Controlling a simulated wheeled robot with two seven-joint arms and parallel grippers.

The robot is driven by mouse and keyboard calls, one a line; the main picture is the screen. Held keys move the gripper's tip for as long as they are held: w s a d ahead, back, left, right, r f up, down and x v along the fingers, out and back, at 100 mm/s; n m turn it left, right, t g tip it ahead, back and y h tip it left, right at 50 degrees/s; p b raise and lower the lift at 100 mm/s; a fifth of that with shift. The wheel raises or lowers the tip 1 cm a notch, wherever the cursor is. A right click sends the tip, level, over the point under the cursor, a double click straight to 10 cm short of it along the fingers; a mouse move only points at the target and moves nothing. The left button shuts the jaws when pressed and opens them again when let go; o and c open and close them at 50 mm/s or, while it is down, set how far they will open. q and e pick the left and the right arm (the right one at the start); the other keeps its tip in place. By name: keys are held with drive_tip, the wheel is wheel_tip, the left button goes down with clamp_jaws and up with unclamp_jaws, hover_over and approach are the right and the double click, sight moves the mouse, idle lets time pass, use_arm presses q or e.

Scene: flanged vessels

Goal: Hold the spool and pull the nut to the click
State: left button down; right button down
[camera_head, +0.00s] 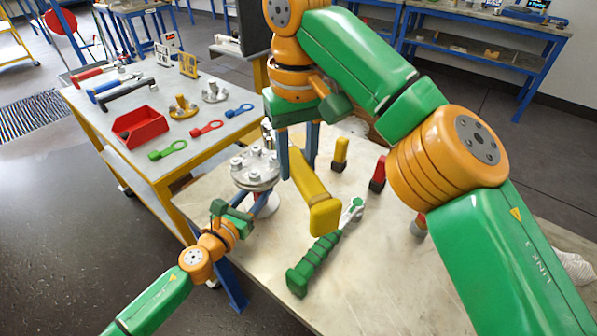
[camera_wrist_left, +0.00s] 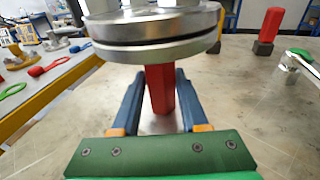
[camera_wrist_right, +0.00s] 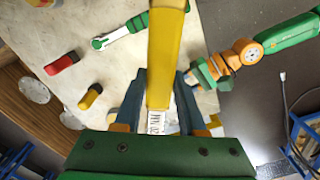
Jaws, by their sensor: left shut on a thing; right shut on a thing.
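The spool (camera_head: 262,200) stands on the near table with grey flanges (camera_head: 255,168) and several bolts and nuts on top. In the left wrist view its red neck (camera_wrist_left: 160,90) is below the stacked flanges (camera_wrist_left: 150,35). My left gripper (camera_head: 264,203) is shut around this neck, just under the flange. My right gripper (camera_head: 298,150) is shut on a long yellow-handled tool (camera_head: 318,195), beside the spool's right side. The right wrist view shows the yellow handle (camera_wrist_right: 165,50) and a white marked label (camera_wrist_right: 155,122) between the fingers. Whether the tool sits on a nut is hidden.
A green-handled ratchet (camera_head: 316,262) lies on the near table. A yellow piece (camera_head: 340,152) and a red piece (camera_head: 378,172) stand behind it. The left table holds a red bin (camera_head: 140,127) and coloured ring tools (camera_head: 207,129).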

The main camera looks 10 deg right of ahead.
use_arm(q)
drive_tip(key=shift+c, duration=1.7)
unclamp_jaws()
